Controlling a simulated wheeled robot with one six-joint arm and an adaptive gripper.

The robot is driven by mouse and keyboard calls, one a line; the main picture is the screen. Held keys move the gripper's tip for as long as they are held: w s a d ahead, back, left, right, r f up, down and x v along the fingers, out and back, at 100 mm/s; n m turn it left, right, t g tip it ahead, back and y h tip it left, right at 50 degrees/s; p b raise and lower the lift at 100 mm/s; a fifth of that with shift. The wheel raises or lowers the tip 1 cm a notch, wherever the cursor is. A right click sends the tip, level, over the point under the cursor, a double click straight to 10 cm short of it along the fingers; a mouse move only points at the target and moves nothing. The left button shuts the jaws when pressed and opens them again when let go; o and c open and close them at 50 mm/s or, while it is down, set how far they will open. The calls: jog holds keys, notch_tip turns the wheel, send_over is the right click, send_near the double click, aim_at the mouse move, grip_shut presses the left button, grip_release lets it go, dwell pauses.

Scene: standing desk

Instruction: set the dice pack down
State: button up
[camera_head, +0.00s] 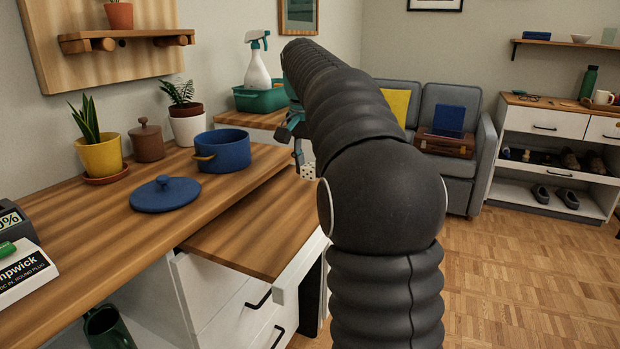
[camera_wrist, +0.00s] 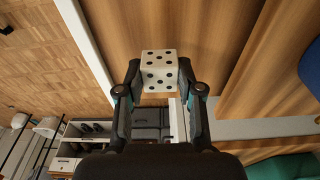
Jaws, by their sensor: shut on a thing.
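The dice pack (camera_wrist: 159,68) is a white block with black dots. My gripper (camera_wrist: 159,77) is shut on it, with a fingertip on each side. In the head view the dice pack (camera_head: 308,171) shows small below my gripper (camera_head: 300,152), partly hidden by my arm. It is near the far end of the pulled-out wooden board (camera_head: 240,235). In the wrist view wood lies behind the pack. I cannot tell whether the pack touches the wood.
The desk (camera_head: 95,225) left of the board holds a blue pot (camera_head: 225,152), its blue lid (camera_head: 165,194), a brown jar (camera_head: 147,143) and plants. A teal bin (camera_head: 255,100) with a spray bottle (camera_head: 257,72) stands behind. The board's near part is clear.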

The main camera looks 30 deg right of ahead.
jog(key=shift+f, duration=1.5)
jog(key=shift+f+b, duration=0.1)
jog(key=shift+b, duration=0.2)
jog(key=o, duration=1.1)
notch_tip(320, 180, up, 12)
jog(key=s+a+p, duration=0.1)
jog(key=p, duration=0.2)
jog(key=shift+a, duration=0.2)
